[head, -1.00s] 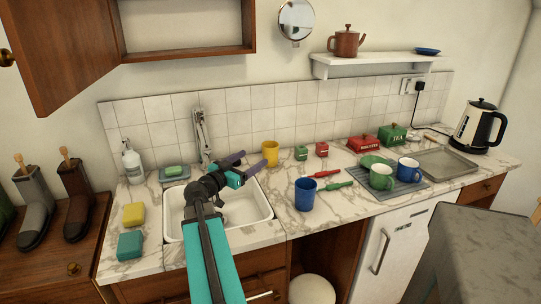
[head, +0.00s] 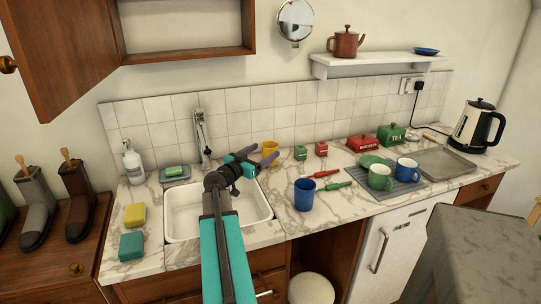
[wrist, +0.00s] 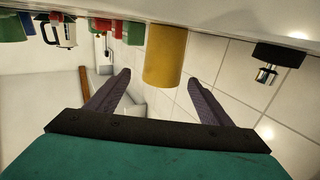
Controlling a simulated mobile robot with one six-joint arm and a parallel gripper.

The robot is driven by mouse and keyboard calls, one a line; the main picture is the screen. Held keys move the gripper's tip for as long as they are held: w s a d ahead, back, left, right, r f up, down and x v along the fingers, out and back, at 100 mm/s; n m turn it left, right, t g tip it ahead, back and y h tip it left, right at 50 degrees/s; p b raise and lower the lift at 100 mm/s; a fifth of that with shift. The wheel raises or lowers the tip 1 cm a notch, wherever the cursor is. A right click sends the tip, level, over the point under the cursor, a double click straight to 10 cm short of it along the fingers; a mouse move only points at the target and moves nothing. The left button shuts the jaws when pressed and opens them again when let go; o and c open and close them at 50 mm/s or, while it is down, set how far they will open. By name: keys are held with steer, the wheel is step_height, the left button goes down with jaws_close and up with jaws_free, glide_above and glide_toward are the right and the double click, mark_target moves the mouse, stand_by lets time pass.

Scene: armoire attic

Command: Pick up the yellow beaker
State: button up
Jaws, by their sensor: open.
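The yellow beaker (head: 270,147) stands on the marble counter by the tiled wall, right of the sink. My gripper (head: 266,152) is open, its purple fingers pointing at the beaker, whose lower part they partly cover in the head view. In the wrist view, which is upside down, the yellow beaker (wrist: 165,52) lies just ahead, lined up with the gap between the fingertips (wrist: 160,76). No finger is seen closed on it. Whether the tips reach alongside it is hard to tell.
The white sink (head: 185,225) lies below my arm, with a tap (head: 203,140) behind it. A blue cup (head: 304,194) stands to the right at the front. Small green (head: 300,152) and red (head: 321,149) tins stand right of the beaker. The wall is close behind.

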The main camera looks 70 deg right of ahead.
mark_target(264, 150)
steer(key=shift+p+x, duration=0.8)
steer(key=shift+x, duration=1.8)
steer(key=shift+w, duration=0.15)
steer(key=shift+c, duration=0.4)
steer(key=c, duration=1.1)
